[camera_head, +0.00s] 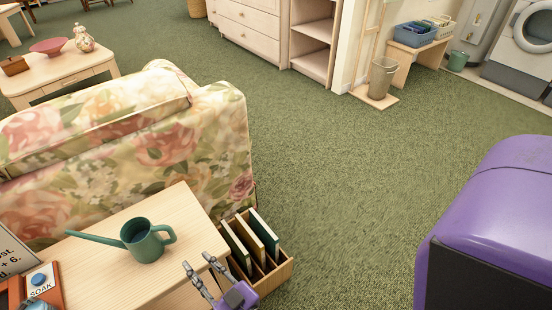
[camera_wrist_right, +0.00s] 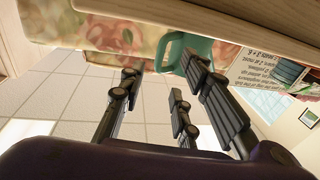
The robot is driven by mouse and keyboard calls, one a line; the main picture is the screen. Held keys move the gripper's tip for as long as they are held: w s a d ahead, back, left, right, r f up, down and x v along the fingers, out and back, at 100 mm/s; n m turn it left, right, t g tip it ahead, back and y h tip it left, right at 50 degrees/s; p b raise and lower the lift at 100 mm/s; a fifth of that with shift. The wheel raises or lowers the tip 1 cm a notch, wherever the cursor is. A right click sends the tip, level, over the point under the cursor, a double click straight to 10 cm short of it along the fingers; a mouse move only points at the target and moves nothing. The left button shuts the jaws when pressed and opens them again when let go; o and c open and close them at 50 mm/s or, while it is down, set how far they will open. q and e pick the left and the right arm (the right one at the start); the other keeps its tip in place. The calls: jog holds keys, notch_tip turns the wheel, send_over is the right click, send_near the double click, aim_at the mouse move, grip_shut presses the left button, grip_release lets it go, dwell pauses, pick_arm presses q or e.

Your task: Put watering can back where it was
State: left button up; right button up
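The green watering can (camera_head: 146,243) stands upright on the light wooden side table (camera_head: 185,205), its long spout pointing left and its handle to the right. Its teal handle side also shows in the right wrist view (camera_wrist_right: 172,48), partly hidden by a finger. My right gripper (camera_head: 198,263) is by the front right part of the table, to the right of and nearer than the can. Its fingers are spread with nothing between them in the right wrist view (camera_wrist_right: 160,80). It appears apart from the can. My left gripper is not in view.
A wooden rack (camera_head: 278,273) with upright boards stands on the floor right of the table. A floral armchair (camera_head: 215,145) is behind the table. A box with a blue button, marked SOAK (camera_head: 42,285), and a printed sign (camera_head: 14,252) are at the left. Carpet is clear beyond.

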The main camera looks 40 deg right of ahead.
jog(key=s+d+f+g+h, duration=0.1)
jog(key=s+d+f+g, duration=0.3)
jog(key=s, duration=0.4)
jog(key=s+d+f+g+h, duration=0.1)
jog(key=s+d+f+g, duration=0.1)
jog(key=s+d+f, duration=0.45)
jog(key=s+d+g, duration=0.1)
jog(key=s+g, duration=0.2)
jog(key=s, duration=0.7)
jog(key=s+d+m+g+h, duration=0.1)
jog(key=s+d+g, duration=0.1)
jog(key=s, duration=0.9)
jog(key=shift+f+m+g, duration=0.3)
jog(key=shift+f+g, duration=0.1)
jog(key=shift+d, duration=0.1)
jog(key=shift+s+d+f, duration=0.1)
jog(key=shift+s+d, duration=0.1)
jog(key=shift+s, duration=0.85)
jog(key=shift+w, duration=0.1)
